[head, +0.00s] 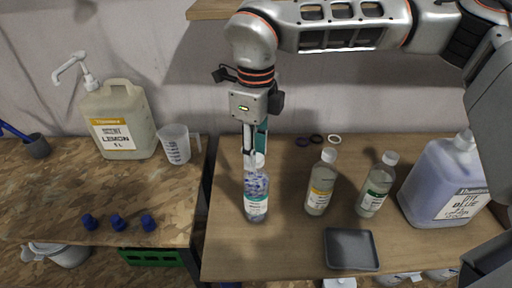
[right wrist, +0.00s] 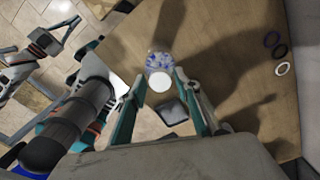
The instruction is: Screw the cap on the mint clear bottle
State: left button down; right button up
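A clear bottle (head: 256,205) with blue-tinted contents and a teal label stands upright near the left of the right-hand table; its label is too small to read. Its white cap (right wrist: 160,82) sits at the bottle's top, seen from above in the right wrist view; whether it is threaded tight cannot be told. My right gripper (head: 254,152) points straight down over this bottle. Its fingers stand on either side of the cap, apparently with small gaps.
A grey tray (head: 351,266) lies in front. Rings (head: 334,139) lie behind. The left table holds a pump drum (head: 118,125) and jug (head: 175,146).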

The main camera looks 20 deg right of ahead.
jog(key=shift+r+n+p, duration=0.1)
jog(key=shift+n+p, duration=0.7)
jog(key=shift+n, duration=0.8)
jog(key=shift+s+n+p, duration=0.1)
jog(key=shift+n+p, duration=0.8)
jog(key=n+p, duration=0.2)
jog(key=n, duration=0.1)
jog(key=shift+a, duration=0.1)
jog(key=shift+n, duration=0.4)
